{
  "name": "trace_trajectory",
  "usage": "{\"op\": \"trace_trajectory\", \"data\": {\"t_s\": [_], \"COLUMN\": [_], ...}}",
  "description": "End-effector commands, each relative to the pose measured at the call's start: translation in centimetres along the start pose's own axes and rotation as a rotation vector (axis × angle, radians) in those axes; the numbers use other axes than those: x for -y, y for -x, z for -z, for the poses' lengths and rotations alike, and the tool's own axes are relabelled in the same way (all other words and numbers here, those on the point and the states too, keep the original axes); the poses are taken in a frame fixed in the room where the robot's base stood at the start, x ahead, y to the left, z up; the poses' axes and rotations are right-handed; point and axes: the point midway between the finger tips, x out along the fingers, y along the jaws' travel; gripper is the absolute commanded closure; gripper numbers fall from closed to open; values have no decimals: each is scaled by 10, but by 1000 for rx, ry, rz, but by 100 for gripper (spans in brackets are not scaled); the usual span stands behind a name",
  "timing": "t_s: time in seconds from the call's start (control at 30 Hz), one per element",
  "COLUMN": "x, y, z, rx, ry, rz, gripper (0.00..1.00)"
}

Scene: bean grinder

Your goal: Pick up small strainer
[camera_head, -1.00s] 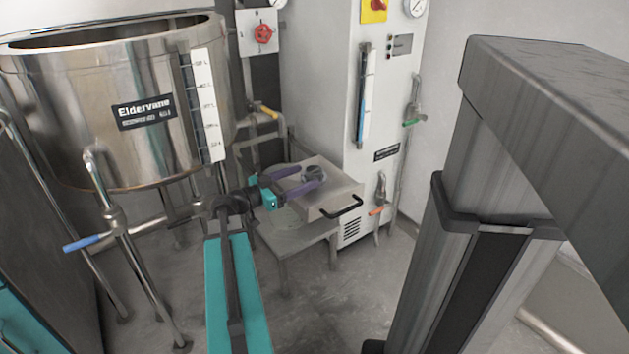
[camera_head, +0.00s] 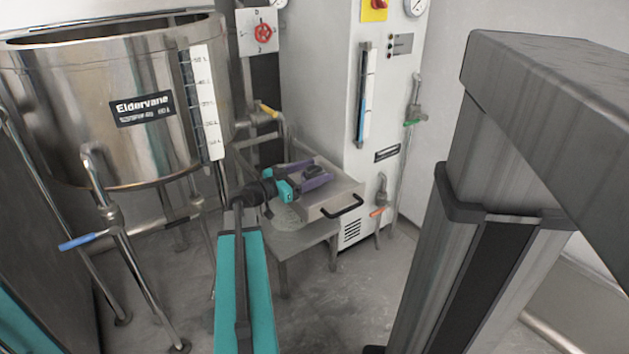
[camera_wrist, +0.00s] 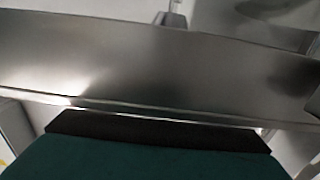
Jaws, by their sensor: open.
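A small dark round piece (camera_head: 314,172), which may be the small strainer, sits on top of a low steel box (camera_head: 343,190). It is partly hidden by my gripper and too small to make out clearly. My gripper (camera_head: 325,173) has purple fingers and a teal body. It is open over the box top, with the fingers seeming to lie on either side of the dark piece; I cannot tell whether they touch it. In the wrist view, a wide steel surface (camera_wrist: 150,60) fills the middle, and the fingertips do not show.
The box has a black front handle (camera_head: 343,208) and stands on a low metal table (camera_head: 300,240). A large steel tank (camera_head: 90,100) stands at left, with a blue-handled valve (camera_head: 82,242). A white cabinet (camera_head: 330,90) with taps rises behind. Floor is clear in front.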

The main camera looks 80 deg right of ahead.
Motion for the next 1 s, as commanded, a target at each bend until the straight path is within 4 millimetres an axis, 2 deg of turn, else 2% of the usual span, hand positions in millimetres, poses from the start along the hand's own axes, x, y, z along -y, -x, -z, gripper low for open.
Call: {"op": "trace_trajectory", "data": {"t_s": [0.33,0.6,1.0], "x": [0,0,0], "y": [0,0,0], "z": [0,0,6], "rx": [0,0,-1], "ry": [0,0,-1], "rz": [-1,-1,-1], "gripper": [34,78,78]}}
